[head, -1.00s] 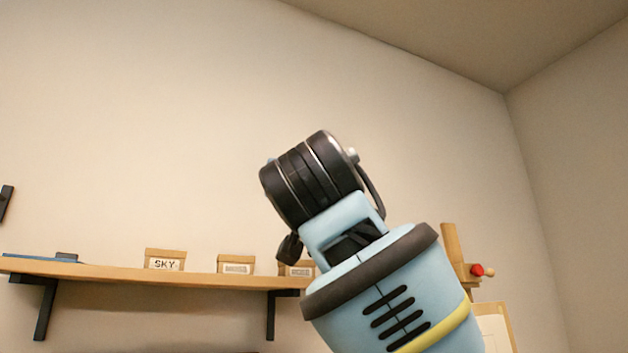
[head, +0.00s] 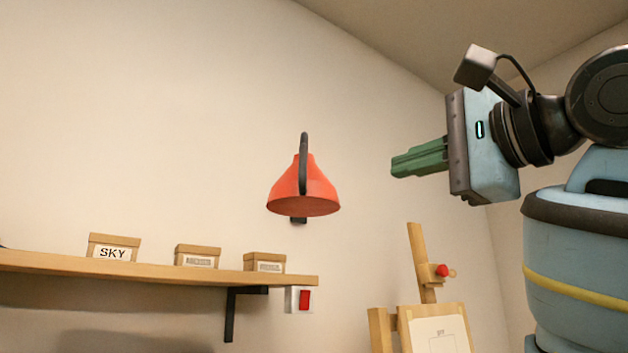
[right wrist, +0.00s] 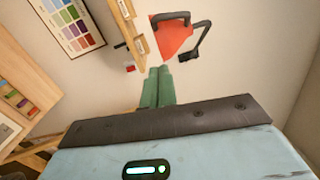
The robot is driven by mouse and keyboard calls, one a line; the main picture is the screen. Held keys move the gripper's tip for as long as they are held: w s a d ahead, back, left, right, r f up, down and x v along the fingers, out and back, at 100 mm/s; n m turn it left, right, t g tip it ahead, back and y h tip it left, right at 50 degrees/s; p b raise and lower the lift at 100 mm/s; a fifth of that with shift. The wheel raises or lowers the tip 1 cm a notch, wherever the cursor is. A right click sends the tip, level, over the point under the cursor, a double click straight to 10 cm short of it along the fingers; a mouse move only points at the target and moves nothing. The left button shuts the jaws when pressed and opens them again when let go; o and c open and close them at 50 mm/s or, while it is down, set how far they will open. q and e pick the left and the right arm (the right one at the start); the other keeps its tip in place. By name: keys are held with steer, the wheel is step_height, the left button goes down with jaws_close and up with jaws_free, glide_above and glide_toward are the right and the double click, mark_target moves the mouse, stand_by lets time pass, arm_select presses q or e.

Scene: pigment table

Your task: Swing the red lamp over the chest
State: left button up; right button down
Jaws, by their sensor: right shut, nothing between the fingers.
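The red lamp (head: 303,190) has a cone-shaped shade and a dark curved arm, and it hangs in front of the wall in the middle of the head view. It also shows in the right wrist view (right wrist: 172,38), beyond my fingertips. My right gripper (head: 394,167) has green fingers, shut and empty, pointing left toward the lamp with a clear gap between them. Its fingers also show in the right wrist view (right wrist: 160,70). My left gripper is not in view. I see no chest in these frames.
A wooden shelf (head: 160,271) runs along the wall with small labelled boxes, one marked SKY (head: 113,248). A red switch (head: 304,300) is by the shelf end. An easel (head: 418,262) stands at right. A colour chart (right wrist: 66,22) hangs on the wall.

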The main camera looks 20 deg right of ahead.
steer(key=shift+s+d, duration=0.1)
glide_toward(305, 193)
steer(key=w+d, duration=0.2)
steer(key=shift+w+a+r, duration=0.25)
steer(key=shift+w+a, duration=0.1)
steer(key=shift+a, duration=0.3)
steer(key=shift+w+a+r, duration=0.3)
steer(key=shift+w+a, duration=0.05)
steer(key=shift+a, duration=0.35)
steer(key=shift+w+a+r, duration=0.25)
steer(key=shift+w+a, duration=0.1)
steer(key=shift+a, duration=0.3)
steer(key=w+a, duration=0.1)
steer(key=a, duration=0.6)
steer(key=shift+w, duration=0.4)
steer(key=shift+w+f, duration=0.1)
steer(key=shift+w, duration=0.05)
